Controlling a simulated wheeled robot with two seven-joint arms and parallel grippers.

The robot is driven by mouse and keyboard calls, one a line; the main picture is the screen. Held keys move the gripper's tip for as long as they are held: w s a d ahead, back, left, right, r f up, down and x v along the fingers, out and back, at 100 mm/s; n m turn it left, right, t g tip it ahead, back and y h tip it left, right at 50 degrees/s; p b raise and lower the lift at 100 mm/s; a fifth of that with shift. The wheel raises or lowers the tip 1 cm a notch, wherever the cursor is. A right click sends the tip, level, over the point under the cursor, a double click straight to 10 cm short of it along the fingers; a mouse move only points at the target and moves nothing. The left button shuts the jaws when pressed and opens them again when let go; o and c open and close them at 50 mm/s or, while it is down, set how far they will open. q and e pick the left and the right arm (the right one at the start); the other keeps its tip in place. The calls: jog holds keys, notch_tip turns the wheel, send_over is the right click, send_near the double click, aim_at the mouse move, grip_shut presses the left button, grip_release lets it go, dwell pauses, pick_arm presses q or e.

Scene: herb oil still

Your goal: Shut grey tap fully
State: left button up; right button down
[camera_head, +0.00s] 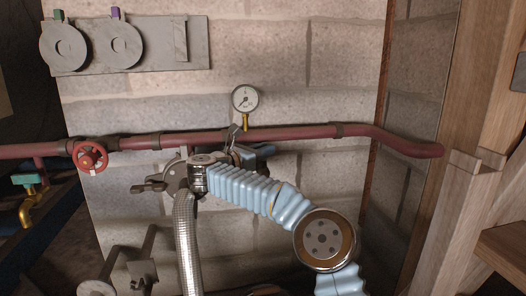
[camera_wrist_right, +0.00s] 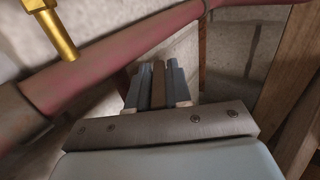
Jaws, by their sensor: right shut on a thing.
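My right gripper (camera_head: 262,151) is at the red pipe, just below the gauge. It also shows in the right wrist view (camera_wrist_right: 157,82), where its blue-grey fingers are shut on a narrow grey-brown piece (camera_wrist_right: 158,77), which I take to be the grey tap's handle. In the head view a small grey metal part (camera_head: 236,131) shows at the pipe above the gripper. The rest of the tap is hidden behind my wrist and fingers, so its angle cannot be read. My left gripper is not in view.
The red pipe (camera_head: 290,133) runs along the block wall, with a red handwheel (camera_head: 90,157) at left. A gauge (camera_head: 245,98) stands on it. A brass tap with a green handle (camera_head: 29,186) is at far left. A ribbed metal hose (camera_head: 187,240) hangs below. Wooden posts (camera_head: 480,110) bound the right.

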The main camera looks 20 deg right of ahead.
jog(key=c, duration=1.1)
grip_release()
jog(key=r, duration=0.4)
jog(key=shift+s+a+r+p, duration=0.15)
jog(key=shift+s+p, duration=0.25)
jog(key=s+a+r, duration=0.2)
jog(key=s+r, duration=0.1)
jog(key=s, duration=0.1)
jog(key=s+a+r, duration=0.1)
jog(key=s+r, duration=0.1)
jog(key=s, duration=0.2)
jog(key=s+a+r+b, duration=0.1)
jog(key=s+a+r, duration=0.1)
jog(key=s+r, duration=0.1)
jog(key=shift+s+a+r, duration=0.35)
jog(key=shift+s, duration=0.1)
